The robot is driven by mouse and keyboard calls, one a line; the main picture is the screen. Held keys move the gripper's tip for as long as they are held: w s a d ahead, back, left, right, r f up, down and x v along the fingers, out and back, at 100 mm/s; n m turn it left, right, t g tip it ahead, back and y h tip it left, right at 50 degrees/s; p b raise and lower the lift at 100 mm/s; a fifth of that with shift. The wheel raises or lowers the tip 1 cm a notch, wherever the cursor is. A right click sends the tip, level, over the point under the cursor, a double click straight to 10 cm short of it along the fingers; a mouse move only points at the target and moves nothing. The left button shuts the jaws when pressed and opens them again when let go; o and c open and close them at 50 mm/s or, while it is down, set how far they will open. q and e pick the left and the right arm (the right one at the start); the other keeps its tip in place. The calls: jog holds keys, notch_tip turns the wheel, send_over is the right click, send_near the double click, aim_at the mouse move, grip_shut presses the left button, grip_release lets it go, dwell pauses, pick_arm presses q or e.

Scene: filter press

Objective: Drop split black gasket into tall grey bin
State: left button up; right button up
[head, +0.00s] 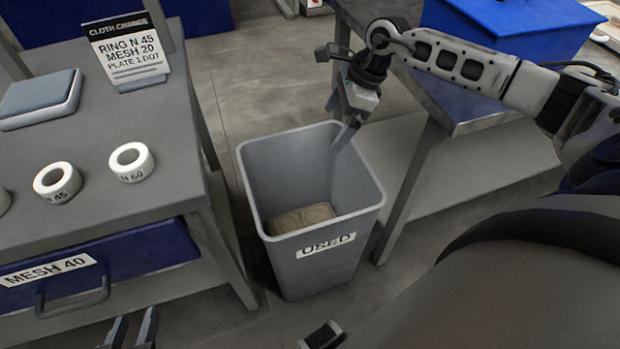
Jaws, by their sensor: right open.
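The tall grey bin (262,185) stands on the floor between two tables, with a "USED" label on its front. A folded tan cloth lies inside it at the bottom. My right gripper (340,124) is open over the bin's back right rim, fingers pointing down, with nothing seen between them. I cannot make out a split black gasket anywhere; part of the bin's inside is hidden by its front wall. My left gripper (132,329) is at the bottom edge, left of the bin, its two fingers apart and empty.
The left table (110,200) holds white rings (131,162), a grey-blue pad (40,98) and a sign (126,50) reading "RING N 45 MESH 20". Below is a blue "MESH 40" drawer (100,262). A blue box (510,25) stands on the right table.

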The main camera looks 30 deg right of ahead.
jog(key=v, duration=0.5)
jog(key=shift+s+d+r, duration=0.1)
jog(key=shift+d+r, duration=0.05)
jog(key=shift+r, duration=0.25)
